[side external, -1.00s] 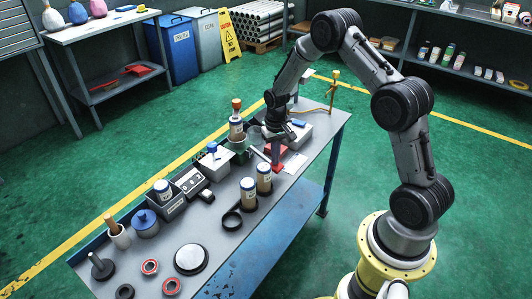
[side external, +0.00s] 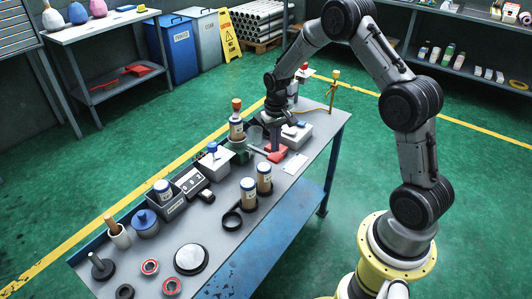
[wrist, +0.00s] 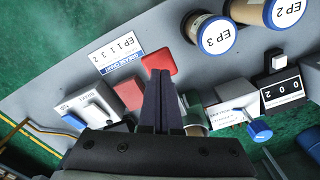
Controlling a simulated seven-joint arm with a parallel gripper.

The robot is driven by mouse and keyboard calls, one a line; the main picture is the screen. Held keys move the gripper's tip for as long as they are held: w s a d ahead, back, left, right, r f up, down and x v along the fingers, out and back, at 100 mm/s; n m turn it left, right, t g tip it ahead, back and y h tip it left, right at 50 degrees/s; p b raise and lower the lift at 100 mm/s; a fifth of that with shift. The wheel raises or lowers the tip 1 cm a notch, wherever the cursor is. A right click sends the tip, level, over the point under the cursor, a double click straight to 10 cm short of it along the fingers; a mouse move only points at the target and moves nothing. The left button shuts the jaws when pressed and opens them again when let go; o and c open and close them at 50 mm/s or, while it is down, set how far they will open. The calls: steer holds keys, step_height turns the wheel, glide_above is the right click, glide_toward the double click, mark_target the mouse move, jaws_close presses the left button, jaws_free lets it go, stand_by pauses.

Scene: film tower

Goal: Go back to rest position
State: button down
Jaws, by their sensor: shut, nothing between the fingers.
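My gripper (side external: 276,148) is shut and empty, pointing down over the far half of the workbench (side external: 232,222). In the wrist view its two dark fingers (wrist: 161,75) are together with nothing between them. Their tips appear close to a red piece (wrist: 158,61) on the bench, which also shows in the side view (side external: 279,154); whether they touch it I cannot tell. My arm reaches over the bench in a bent pose from its yellow base on the right.
Two blue-lidded cans (side external: 248,190) (side external: 264,176) stand near the front edge. A white printed card (wrist: 116,48) lies by the red piece. Space above the bench looks free.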

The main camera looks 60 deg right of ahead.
steer(key=shift+a, duration=0.1)
steer(key=shift+t, duration=0.5)
steer(key=r, duration=0.1)
steer(key=w+r, duration=0.1)
steer(key=a+r, duration=0.1)
steer(key=shift+w+r, duration=0.35)
steer(key=s+a+r+n+t, duration=0.1)
steer(key=s+a+r+t, duration=0.2)
steer(key=r, duration=0.7)
steer(key=s+a+r+n+t, duration=0.1)
steer(key=s+a+r, duration=0.3)
steer(key=r, duration=0.6)
steer(key=s+a+r+n, duration=0.1)
steer(key=s+a+r, duration=0.3)
steer(key=s, duration=0.1)
steer(key=s+a+f+n, duration=0.1)
steer(key=s+f, duration=0.1)
steer(key=s, duration=0.6)
steer(key=s+a+f+n, duration=0.1)
steer(key=s+f, duration=0.1)
steer(key=s, duration=0.6)
steer(key=shift+a+n+t, duration=0.3)
steer(key=shift+a+n, duration=0.1)
